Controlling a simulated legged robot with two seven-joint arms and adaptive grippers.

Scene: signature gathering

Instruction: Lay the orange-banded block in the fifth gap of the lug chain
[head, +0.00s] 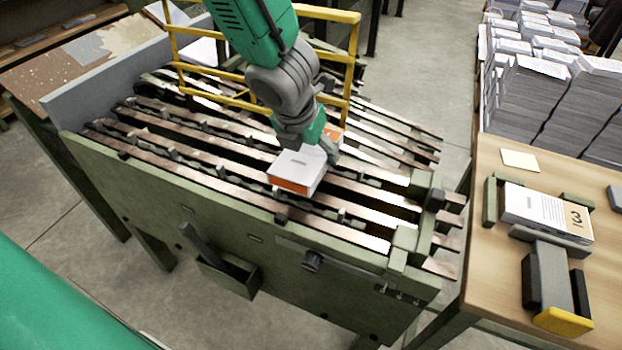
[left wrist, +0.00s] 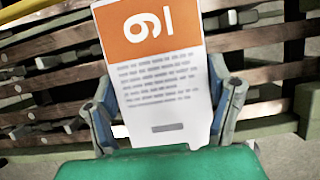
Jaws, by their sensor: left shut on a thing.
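The orange-banded block (head: 297,168) is a white stack of pages with an orange band and a white numeral. It lies roughly level, low over the middle of the lug chain (head: 217,181), whose copper-coloured rails and dark lugs run lengthwise along the green machine. My left gripper (head: 313,150) comes from above and is shut on the block. In the left wrist view the block (left wrist: 160,85) sits between the two fingers (left wrist: 165,112), with its band at the far end. I cannot tell whether it touches the rails or which gap lies under it. My right gripper is out of view.
A yellow guard rail (head: 352,65) stands just behind my left arm. At the right, a wooden table (head: 495,260) carries a block marked 3 (head: 545,212) in a holder, with tall paper stacks (head: 535,95) behind.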

